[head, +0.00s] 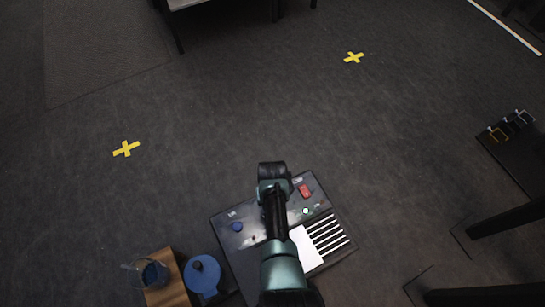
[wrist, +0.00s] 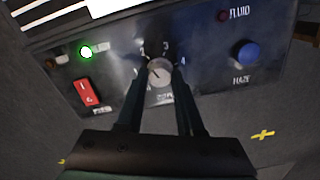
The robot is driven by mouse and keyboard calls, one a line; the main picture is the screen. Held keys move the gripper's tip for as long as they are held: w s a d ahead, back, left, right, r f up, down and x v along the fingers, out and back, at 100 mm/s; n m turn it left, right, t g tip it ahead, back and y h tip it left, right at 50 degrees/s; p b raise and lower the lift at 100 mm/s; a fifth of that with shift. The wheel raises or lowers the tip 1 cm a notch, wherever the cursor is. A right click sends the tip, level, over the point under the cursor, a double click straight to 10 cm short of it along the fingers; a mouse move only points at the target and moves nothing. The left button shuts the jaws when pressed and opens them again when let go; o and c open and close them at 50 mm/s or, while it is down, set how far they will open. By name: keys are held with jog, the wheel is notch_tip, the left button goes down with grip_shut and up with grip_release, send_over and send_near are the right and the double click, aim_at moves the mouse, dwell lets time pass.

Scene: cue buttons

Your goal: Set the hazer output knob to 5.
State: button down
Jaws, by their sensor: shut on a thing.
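The hazer (head: 232,262) is a dark box on the floor at the bottom of the head view. Its output knob (wrist: 160,71) is a small round grey dial in the middle of the panel in the wrist view. Numerals 2, 3 and 4 show around its upper side; other marks are partly covered. A dark line crosses the knob face, but I cannot tell which number it points to. My gripper (wrist: 159,82) is shut on the knob, one finger on each side. In the head view my arm hides the knob.
A red rocker switch (wrist: 87,92) and a lit green lamp (wrist: 86,52) sit left of the knob. A blue HAZE button (wrist: 246,53) and a dark red FLUID lamp (wrist: 222,15) sit right. A blue-topped jug (head: 202,275) stands beside the hazer.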

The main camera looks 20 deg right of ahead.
jog(key=m, duration=0.4)
jog(key=shift+m, duration=0.3)
jog(key=m, duration=0.3)
jog(key=shift+m+p, duration=0.35)
jog(key=shift+m, duration=0.05)
jog(key=m, duration=1.2)
jog(key=shift+m, duration=0.3)
jog(key=m, duration=0.3)
jog(key=shift+m, duration=0.4)
jog(key=m, duration=0.3)
jog(key=shift+m, duration=2.1)
